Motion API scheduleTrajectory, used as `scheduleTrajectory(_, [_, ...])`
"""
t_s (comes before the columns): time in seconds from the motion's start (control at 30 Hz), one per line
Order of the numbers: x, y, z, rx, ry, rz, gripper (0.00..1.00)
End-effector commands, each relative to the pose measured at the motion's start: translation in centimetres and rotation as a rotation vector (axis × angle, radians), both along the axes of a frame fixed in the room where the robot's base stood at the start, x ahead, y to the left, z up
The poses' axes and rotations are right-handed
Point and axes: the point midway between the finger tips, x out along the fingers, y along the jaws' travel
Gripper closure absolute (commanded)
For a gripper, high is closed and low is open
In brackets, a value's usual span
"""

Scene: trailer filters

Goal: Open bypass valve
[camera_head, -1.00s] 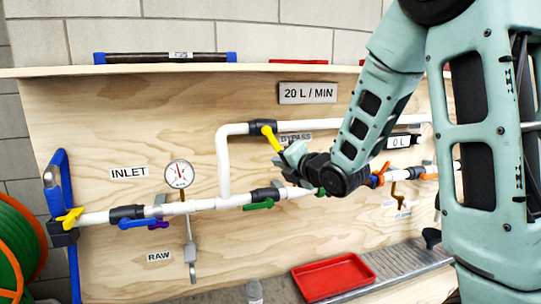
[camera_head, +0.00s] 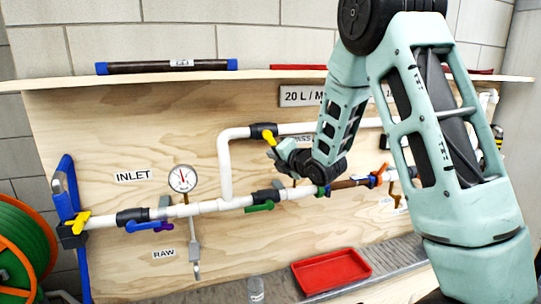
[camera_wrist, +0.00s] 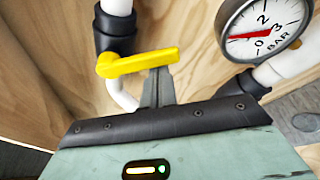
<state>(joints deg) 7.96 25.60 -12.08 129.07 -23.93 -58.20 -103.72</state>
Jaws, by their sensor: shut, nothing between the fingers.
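The bypass valve's yellow handle (camera_head: 268,138) is on a black valve body (camera_head: 262,130) in the upper white pipe, beside the partly covered BYPASS label. In the head view it points down and slightly right. In the wrist view the handle (camera_wrist: 138,62) lies crosswise to its pipe, with the black body (camera_wrist: 114,32) behind it. My gripper (camera_head: 272,153) is just below the handle's free end. In the wrist view my gripper (camera_wrist: 160,74) is shut and empty, its tips at the handle's free half. I cannot tell whether they touch.
A pressure gauge (camera_wrist: 264,28) is at the right of the wrist view. The lower pipe carries a green handle (camera_head: 260,207), a blue handle (camera_head: 143,226) and a yellow handle (camera_head: 77,223). A red tray (camera_head: 331,271) lies below.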

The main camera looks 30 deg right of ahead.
Motion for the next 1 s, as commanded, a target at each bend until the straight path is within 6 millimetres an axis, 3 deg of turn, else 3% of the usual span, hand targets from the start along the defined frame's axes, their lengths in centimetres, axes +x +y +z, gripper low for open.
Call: scheduleTrajectory(1.0, [-0.18,-0.73,0.13,-0.126,0.033,-0.002,1.0])
